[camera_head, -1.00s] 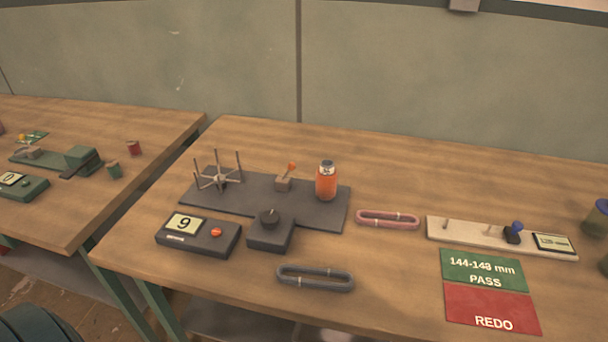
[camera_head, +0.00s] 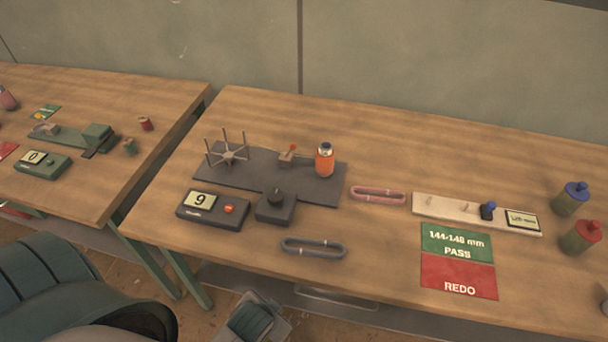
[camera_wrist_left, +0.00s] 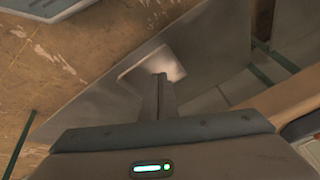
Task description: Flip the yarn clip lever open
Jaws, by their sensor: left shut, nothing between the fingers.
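The yarn clip is a small tan block with an orange-tipped lever (camera_head: 291,150). It stands on a dark grey baseplate (camera_head: 240,182) on the wooden table, between a pronged winder (camera_head: 228,153) and an orange yarn bottle (camera_head: 325,160). The lever leans up to the right; its exact setting is too small to tell. My left gripper (camera_wrist_left: 162,84) shows in the left wrist view, shut and empty, pointing down over the floor and away from the clip.
A counter box (camera_head: 213,210) reading 9 and a knob box (camera_head: 275,206) stand in front of the baseplate. The table's front edge is mostly clear.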

